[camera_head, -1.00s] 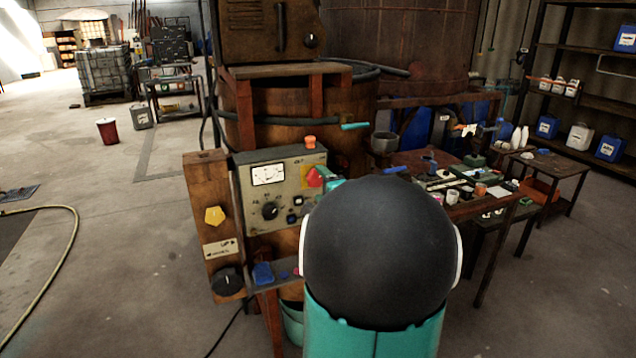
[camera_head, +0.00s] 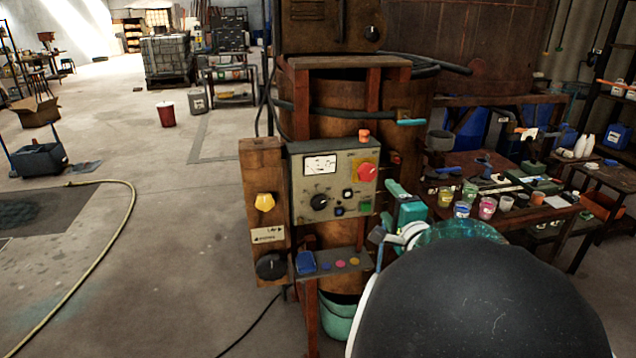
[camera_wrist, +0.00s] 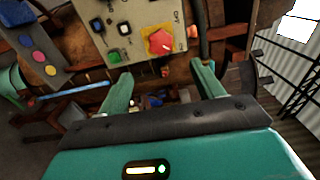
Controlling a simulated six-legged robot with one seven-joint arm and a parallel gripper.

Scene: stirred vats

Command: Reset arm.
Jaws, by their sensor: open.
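My gripper (camera_wrist: 162,84) is open and empty in the wrist view, its two teal fingers spread apart. In the head view my gripper is just right of the panel, partly hidden by my arm. Whether it touches anything there I cannot tell.
A wooden post (camera_head: 258,220) with a yellow knob stands left of the panel. A small shelf with coloured buttons (camera_head: 338,263) juts out below. A table with several jars (camera_head: 472,195) is to the right. The floor at left is open, crossed by a hose (camera_head: 100,250).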

